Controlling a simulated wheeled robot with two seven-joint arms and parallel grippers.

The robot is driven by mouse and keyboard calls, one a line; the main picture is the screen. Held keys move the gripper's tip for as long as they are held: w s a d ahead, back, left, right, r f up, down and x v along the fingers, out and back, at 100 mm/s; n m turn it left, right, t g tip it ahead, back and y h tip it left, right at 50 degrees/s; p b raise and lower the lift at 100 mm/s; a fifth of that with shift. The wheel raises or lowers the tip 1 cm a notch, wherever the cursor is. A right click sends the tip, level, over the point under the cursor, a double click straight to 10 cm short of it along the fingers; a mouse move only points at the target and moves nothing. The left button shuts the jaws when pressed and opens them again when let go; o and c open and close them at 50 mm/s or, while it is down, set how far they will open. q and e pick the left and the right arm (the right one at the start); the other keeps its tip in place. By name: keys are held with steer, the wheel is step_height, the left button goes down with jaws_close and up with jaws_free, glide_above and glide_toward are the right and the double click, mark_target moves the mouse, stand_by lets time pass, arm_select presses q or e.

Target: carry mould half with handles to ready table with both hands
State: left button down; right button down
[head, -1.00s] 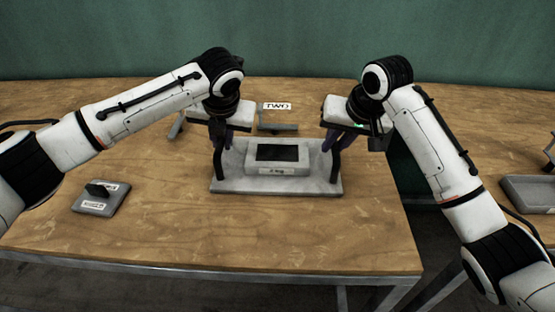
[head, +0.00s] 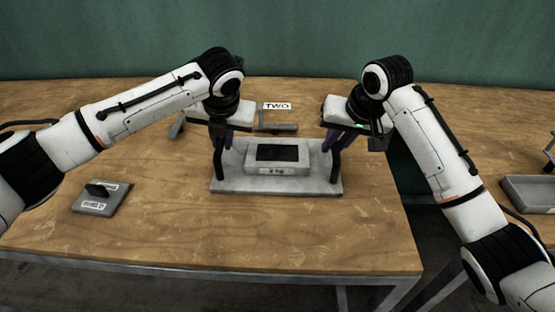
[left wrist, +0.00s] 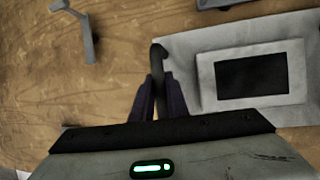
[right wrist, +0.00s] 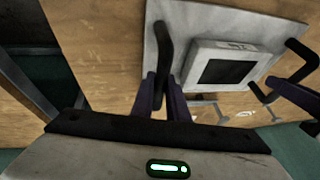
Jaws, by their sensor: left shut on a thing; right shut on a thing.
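The mould half (head: 230,182) is a grey plate with a raised block, a dark rectangular recess and a "2 kg" label. A black handle stands at each end, the left handle (head: 218,160) and the right handle (head: 335,163). My left gripper (head: 222,138) is shut on the left handle; its dark fingers (left wrist: 158,98) flank the bar in the left wrist view. My right gripper (head: 338,138) is shut on the right handle, also seen between the fingers (right wrist: 162,95) in the right wrist view. The plate looks level; I cannot tell whether it touches the wooden table (head: 200,235).
A small grey plate with a dark handle and a label (head: 98,200) lies at the left. A sign reading "TWO" (head: 277,106) and a grey bracket (head: 278,128) are behind the mould half. A grey tray (head: 530,192) is on another surface at the right, across a gap.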

stand_by(0.3)
arm_select(q)
steer(key=shift+w+r, duration=0.2)
steer(key=shift+r, duration=0.1)
arm_select(e)
steer(key=shift+w+r, duration=0.2)
steer(key=shift+r, duration=0.1)
